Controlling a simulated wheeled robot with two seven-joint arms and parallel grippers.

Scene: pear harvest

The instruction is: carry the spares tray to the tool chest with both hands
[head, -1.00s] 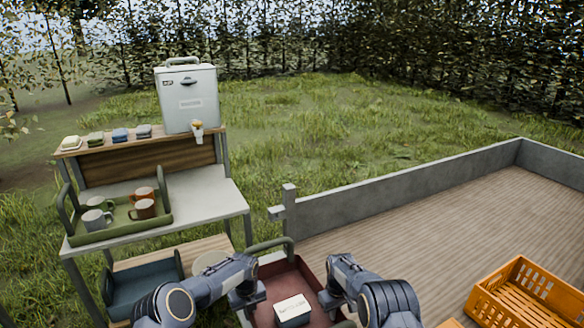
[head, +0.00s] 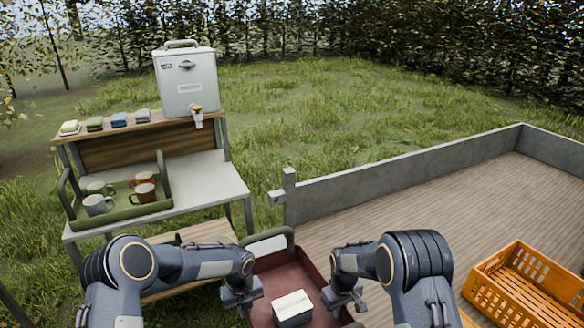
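A dark red tray (head: 275,268), which I take for the spares tray, lies low at bottom centre in the head view. It has an upright olive handle at its far end, and a white-topped box (head: 292,308) sits in it. My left gripper (head: 243,298) is at the tray's left side and my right gripper (head: 345,300) is at its right side. The fingers are small, dark and partly hidden, so I cannot tell whether they are open or shut on the tray. The tray's near end is cut off by the frame. I cannot make out a tool chest.
A bench (head: 205,180) at left bears a green tray (head: 120,216) with several mugs. A grey dispenser (head: 188,85) and several small folded items stand on its upper shelf. A low-walled wooden deck (head: 420,215) is at right, with an orange crate (head: 527,285). Grass lies behind.

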